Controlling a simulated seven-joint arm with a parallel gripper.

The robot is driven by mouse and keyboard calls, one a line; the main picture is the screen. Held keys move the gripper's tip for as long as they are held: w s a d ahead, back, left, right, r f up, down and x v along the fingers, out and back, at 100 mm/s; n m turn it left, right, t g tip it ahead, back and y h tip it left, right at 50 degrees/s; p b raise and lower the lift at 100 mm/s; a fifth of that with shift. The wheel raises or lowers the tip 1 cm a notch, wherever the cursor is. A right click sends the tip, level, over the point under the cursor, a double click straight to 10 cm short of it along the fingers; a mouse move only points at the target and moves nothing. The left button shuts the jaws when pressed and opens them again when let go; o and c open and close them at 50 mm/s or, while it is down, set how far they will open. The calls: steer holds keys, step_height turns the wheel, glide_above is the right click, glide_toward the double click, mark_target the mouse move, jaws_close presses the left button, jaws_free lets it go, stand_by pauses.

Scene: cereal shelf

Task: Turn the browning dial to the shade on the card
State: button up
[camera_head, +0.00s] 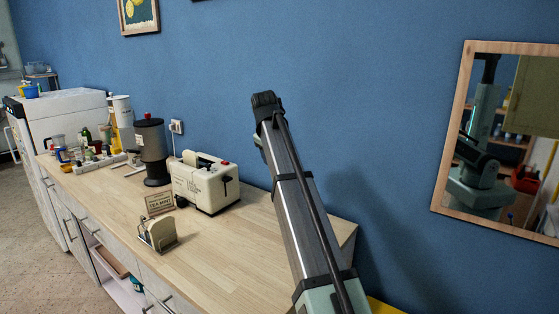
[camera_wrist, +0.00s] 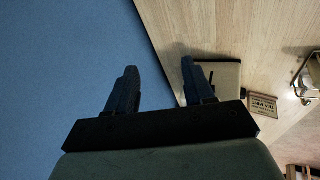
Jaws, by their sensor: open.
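A cream toaster (camera_head: 205,186) stands on the wooden counter near the wall, with a black lever (camera_head: 226,183) on its side and a dark round knob (camera_head: 182,202) low at its front corner. I cannot read the knob's setting. A small tan card (camera_head: 159,202) stands beside it; its writing is too small to read. My gripper (camera_wrist: 157,78) is open and empty in the wrist view, apart from everything. The toaster (camera_wrist: 226,82) is partly behind its right finger, and the card (camera_wrist: 262,106) is further right. In the head view the fingers cannot be made out.
A toast rack (camera_head: 158,235) with bread stands in front of the card. A dark canister (camera_head: 151,152) stands left of the toaster, with jars and bottles beyond. The blue wall (camera_head: 380,90) is close behind. The counter (camera_head: 235,255) is clear at front right.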

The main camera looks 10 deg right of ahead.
steer(key=shift+s+d+f, duration=0.15)
steer(key=shift+d+f, duration=0.95)
steer(key=shift+f, duration=0.05)
